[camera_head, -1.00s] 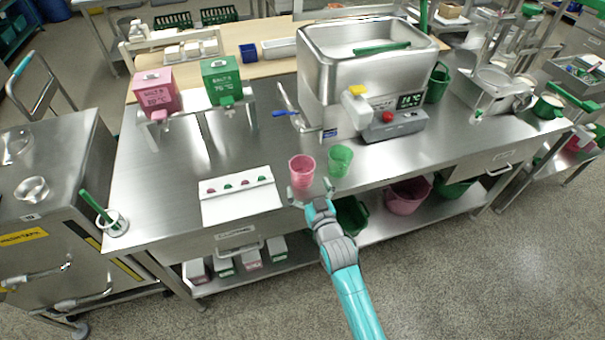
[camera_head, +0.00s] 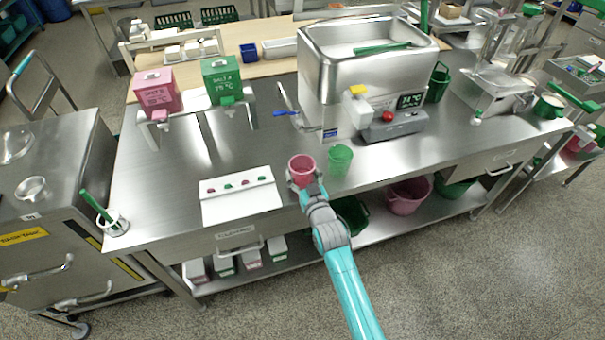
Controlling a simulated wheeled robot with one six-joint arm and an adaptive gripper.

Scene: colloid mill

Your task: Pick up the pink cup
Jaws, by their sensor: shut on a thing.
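The pink cup (camera_head: 301,166) stands upright near the front edge of the steel table, left of the green cup (camera_head: 340,159). My gripper (camera_head: 303,180) is at the cup's near side, shut on it, with its fingers around the cup's lower sides. The fingertips are partly hidden by the cup. I cannot tell whether the cup's base touches the table.
A white board with small pink and green pieces (camera_head: 239,205) lies to the left. The mill with its steel hopper (camera_head: 325,75) stands behind the cups. Pink (camera_head: 155,92) and green (camera_head: 221,80) dispensers stand at back left. Bare table (camera_head: 160,205) lies left of the board.

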